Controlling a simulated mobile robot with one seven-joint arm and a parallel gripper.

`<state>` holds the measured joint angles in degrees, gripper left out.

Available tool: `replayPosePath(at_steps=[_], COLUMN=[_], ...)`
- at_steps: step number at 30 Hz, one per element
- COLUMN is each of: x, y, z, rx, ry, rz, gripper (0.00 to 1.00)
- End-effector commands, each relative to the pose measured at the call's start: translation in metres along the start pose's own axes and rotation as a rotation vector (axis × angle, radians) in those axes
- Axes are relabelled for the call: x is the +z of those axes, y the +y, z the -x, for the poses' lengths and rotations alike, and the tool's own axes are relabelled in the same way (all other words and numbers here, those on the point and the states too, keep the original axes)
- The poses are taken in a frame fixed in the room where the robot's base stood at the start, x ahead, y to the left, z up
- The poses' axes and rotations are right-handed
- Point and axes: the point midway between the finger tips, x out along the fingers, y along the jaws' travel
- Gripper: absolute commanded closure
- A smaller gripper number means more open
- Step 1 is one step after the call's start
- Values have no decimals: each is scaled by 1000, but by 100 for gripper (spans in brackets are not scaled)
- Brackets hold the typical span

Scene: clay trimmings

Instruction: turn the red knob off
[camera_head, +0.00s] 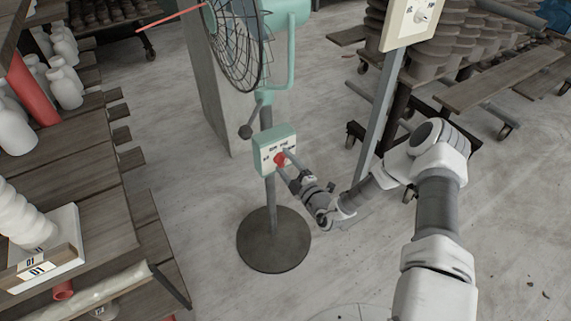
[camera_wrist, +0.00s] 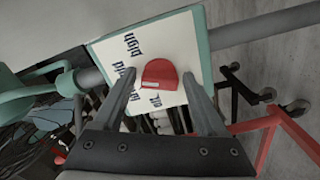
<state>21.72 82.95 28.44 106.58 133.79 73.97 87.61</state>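The red knob (camera_head: 280,159) sits on the front of a mint-green control box (camera_head: 264,143) on the fan's stand. In the wrist view the red knob (camera_wrist: 161,72) is on the white label plate (camera_wrist: 178,42), with a pale mark at its lower edge. Printed words surround it; "high" reads sideways at the upper left, others are partly hidden. My gripper (camera_head: 284,164) reaches the box from the lower right. In the wrist view my gripper (camera_wrist: 158,80) is open, one finger on each side of the knob, with visible gaps.
The caged fan (camera_head: 238,45) is above the box, and its round base (camera_head: 273,240) is on the floor. A pale panel with a white knob (camera_head: 409,20) is on a post at the upper right. Shelves of pottery (camera_head: 95,165) stand at the left. Open floor lies around the stand.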

Motion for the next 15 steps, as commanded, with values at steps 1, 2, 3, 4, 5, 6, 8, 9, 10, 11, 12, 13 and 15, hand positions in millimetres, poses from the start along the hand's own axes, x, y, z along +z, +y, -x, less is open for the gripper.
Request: replayPosePath(at_steps=[1,2,3,4,5,6,8,9,10,11,12,13,15], x=[0,0,0,0,0,0,0,0,0,0,0,0,0], y=[0,0,0,0,0,0,0,0,0,0,0,0,0], z=[0,0,0,0,0,0,0,0,0,0,0,0,0], rx=[0,0,0,0,0,0,0,0,0,0,0,0,0], ry=[0,0,0,0,0,0,0,0,0,0,0,0,0], rz=[0,0,0,0,0,0,0,0,0,0,0,0,3], gripper=[37,42,49,55,60,67,78,85,91,96,100,100,100])
